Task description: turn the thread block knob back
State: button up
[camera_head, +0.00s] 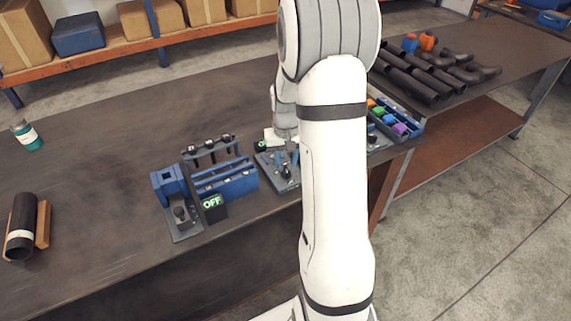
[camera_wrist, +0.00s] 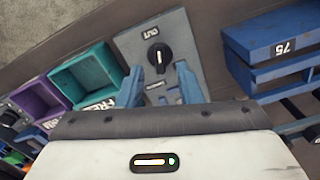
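A black round knob (camera_wrist: 158,57) with a white pointer line sits on a grey plate (camera_wrist: 185,35) in the wrist view. The word OUT is printed near it at the plate's upper part; a second small label lies on the side toward my gripper and is hard to read. My gripper (camera_wrist: 160,82) is open, its two blue fingers apart and empty. The knob lies just beyond the fingertips, roughly in line with the gap; I see no contact. In the head view the knob (camera_head: 286,171) stands on its plate near the table's front edge, with the blue fingers just behind it.
A blue block marked 75 (camera_wrist: 285,45) is to the right in the wrist view; green (camera_wrist: 85,72) and purple (camera_wrist: 40,98) bins are to the left. In the head view, a blue fixture (camera_head: 168,182) and an OFF display (camera_head: 213,203) stand left of the plate.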

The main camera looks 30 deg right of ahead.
aim_at(286, 172)
jog(key=shift+f, duration=1.4)
jog(key=shift+c, duration=0.4)
grip_shut()
